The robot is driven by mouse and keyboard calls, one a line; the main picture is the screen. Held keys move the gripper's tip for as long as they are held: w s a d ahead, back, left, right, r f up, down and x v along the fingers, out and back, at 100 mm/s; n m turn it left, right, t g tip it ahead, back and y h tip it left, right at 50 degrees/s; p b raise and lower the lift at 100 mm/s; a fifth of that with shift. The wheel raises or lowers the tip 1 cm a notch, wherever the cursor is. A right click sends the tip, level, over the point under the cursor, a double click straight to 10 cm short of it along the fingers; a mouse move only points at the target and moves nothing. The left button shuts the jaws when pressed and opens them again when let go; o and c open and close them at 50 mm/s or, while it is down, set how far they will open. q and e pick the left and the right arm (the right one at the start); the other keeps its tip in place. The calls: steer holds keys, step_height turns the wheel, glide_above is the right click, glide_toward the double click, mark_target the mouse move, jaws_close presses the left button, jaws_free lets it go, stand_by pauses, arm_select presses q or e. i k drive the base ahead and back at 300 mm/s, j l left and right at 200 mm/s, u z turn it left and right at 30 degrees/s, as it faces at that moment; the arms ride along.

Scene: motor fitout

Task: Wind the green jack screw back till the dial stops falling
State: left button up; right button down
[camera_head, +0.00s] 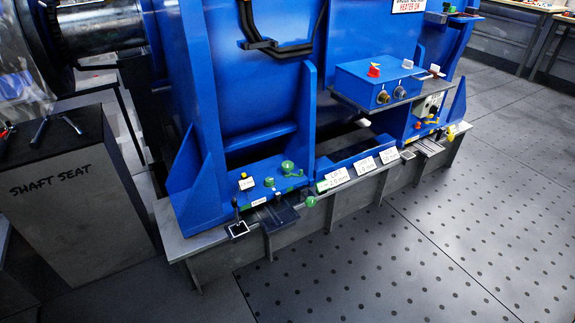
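A blue motor housing (265,80) stands on a grey base frame (345,205). A green round knob (288,167) sits upright on the near foot of the housing. A second green ball-shaped knob (311,201) sticks out at the front edge of the frame, beside a dark plate (277,217). Another small green part (450,8) shows at the far top right. I cannot tell which green part is the jack screw's head. No dial face is readable; a white-faced panel with a dark knob (429,105) sits at the right foot. Neither gripper is in view.
A blue control box (375,84) with red and white knobs juts from the housing. White labels (364,167) line the frame's front. A grey block marked SHAFT SEAT (70,200) stands at left with tools on top. The perforated floor (420,260) at front right is clear.

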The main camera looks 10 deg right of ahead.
mark_target(286, 167)
steer(key=i+l+z, duration=0.1)
steer(key=i, duration=0.25)
steer(key=i+l+z, duration=0.1)
steer(key=i+l, duration=0.2)
steer(key=i+l+z, duration=0.1)
steer(key=i, duration=0.3)
